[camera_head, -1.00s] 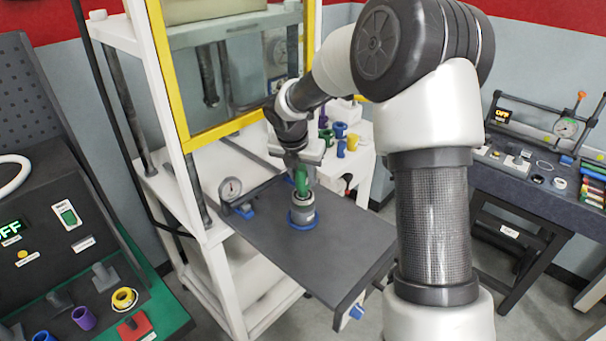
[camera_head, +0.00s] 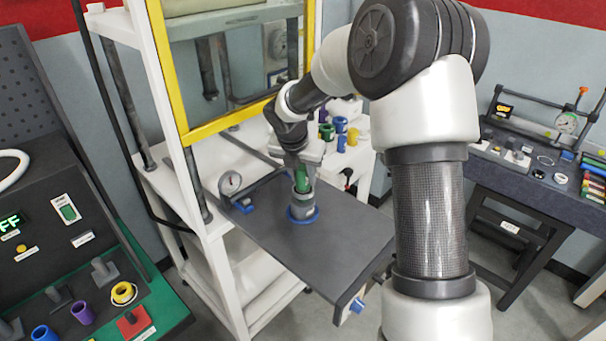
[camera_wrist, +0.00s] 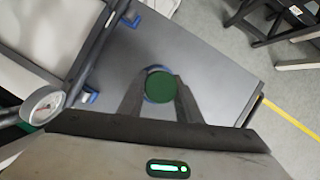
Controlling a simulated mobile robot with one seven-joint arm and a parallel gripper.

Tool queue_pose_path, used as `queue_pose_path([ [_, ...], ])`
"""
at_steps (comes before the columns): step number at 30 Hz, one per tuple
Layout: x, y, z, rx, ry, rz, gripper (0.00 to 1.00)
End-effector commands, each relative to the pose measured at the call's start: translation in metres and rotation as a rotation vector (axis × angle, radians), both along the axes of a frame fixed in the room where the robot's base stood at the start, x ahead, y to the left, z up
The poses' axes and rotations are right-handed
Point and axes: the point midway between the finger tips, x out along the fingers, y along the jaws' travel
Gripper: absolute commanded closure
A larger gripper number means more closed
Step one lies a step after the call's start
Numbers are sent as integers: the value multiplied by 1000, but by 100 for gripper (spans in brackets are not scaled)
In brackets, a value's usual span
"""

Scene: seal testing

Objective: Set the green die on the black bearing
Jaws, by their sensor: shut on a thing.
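The green die (camera_head: 302,180) is between the fingers of my gripper (camera_head: 302,186), directly above a dark grey cylindrical piece on a blue ring (camera_head: 303,219). This piece, which appears to be the black bearing (camera_head: 301,207), stands on the dark plate. In the wrist view, the die's round green top (camera_wrist: 161,86) sits between the two fingertips of my gripper (camera_wrist: 161,90), shut on it. A blue edge shows just behind the die there; the bearing is otherwise hidden. I cannot tell whether the die touches the bearing.
The dark plate (camera_head: 345,240) is clear around the bearing. A dial gauge (camera_head: 230,184) stands at its left edge, also in the wrist view (camera_wrist: 43,104). A yellow-framed white rack (camera_head: 185,90) rises behind. Blue and yellow cylinders (camera_head: 351,137) stand on a white table behind.

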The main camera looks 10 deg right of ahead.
Motion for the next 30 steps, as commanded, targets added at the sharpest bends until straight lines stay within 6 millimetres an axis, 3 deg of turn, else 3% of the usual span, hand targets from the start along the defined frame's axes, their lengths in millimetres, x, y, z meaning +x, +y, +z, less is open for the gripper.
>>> queue_pose_path([
  [26, 0, 0, -4, 0, -1, -1, 100],
  [27, 0, 0, -4, 0, -1, -1, 66],
  [30, 0, 0, -4, 0, -1, -1, 63],
])
